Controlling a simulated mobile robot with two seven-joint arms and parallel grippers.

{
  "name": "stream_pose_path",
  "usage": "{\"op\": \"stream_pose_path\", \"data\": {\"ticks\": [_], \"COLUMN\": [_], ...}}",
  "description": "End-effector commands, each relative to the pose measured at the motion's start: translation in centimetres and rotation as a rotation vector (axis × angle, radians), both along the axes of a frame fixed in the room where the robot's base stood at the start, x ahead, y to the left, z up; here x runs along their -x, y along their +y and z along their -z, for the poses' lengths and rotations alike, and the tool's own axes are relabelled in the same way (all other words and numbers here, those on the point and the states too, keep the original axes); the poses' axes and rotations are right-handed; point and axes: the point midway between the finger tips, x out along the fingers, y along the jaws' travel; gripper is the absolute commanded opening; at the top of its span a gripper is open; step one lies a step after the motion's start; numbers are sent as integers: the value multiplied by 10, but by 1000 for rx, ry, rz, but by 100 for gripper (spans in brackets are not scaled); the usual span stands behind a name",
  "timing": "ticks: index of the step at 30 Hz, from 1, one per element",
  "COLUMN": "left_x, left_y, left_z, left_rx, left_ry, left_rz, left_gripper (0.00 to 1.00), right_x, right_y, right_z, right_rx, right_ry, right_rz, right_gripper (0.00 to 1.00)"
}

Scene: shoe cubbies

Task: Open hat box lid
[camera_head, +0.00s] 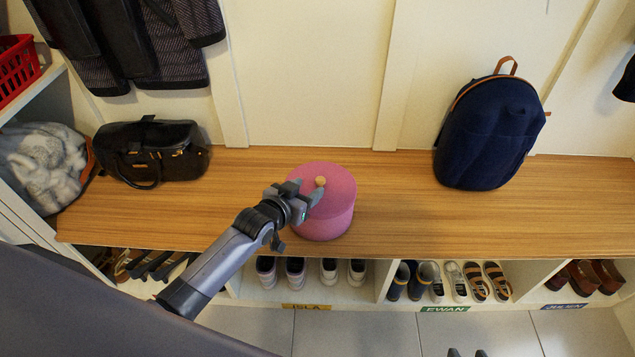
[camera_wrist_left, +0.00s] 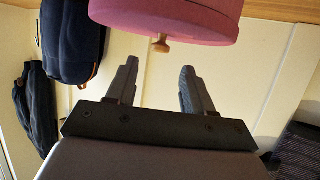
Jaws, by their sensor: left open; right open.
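The round pink hat box (camera_head: 325,226) stands upright on the wooden bench, with its pink lid (camera_head: 338,178) on. A small tan knob (camera_head: 320,181) sits at the middle of the lid. My left gripper (camera_head: 309,194) is open over the near left part of the lid, close to the knob. In the left wrist view the knob (camera_wrist_left: 161,44) is just beyond the two spread fingertips (camera_wrist_left: 158,68), roughly centred between them, and nothing is held. The fingertips of my right gripper (camera_head: 467,353) just show at the bottom edge, apart and empty, far from the box.
The wooden bench (camera_head: 395,205) is clear right of the box up to a navy backpack (camera_head: 488,135). Shoes fill cubbies below. Coats hang at upper left.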

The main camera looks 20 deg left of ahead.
Motion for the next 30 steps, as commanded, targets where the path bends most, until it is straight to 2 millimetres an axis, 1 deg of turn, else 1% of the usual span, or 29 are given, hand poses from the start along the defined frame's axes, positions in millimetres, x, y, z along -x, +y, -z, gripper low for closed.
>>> {"op": "stream_pose_path", "data": {"ticks": [1, 6, 12, 17, 25, 26, 27, 30], "left_x": [-7, -27, -42, -47, -47, -47, -47, -47], "left_y": [-1, -6, -9, -10, -10, -10, -10, -10], "left_z": [4, 13, 19, 20, 20, 20, 20, 20], "left_rx": [0, -1, 0, 0, 0, 0, 0, 0], "left_ry": [-2, 0, 0, 0, 0, 0, 0, 0], "left_rz": [0, 0, 0, 0, 0, 0, 0, 0], "left_gripper": [52, 52, 52, 52, 52, 42, 29, 0], "right_x": [0, 3, 6, 6, 5, 5, 5, 3], "right_y": [0, 0, 0, 1, 1, 1, 1, 1], "right_z": [6, 16, 25, 27, 26, 26, 26, 25], "right_rx": [0, 0, 0, -2, -4, -4, -3, -3], "right_ry": [1, 6, 13, 14, 12, 12, 11, 8], "right_rz": [0, 0, 0, 2, 3, 3, 4, 3], "right_gripper": [43, 43, 43, 43, 43, 43, 43, 43]}}
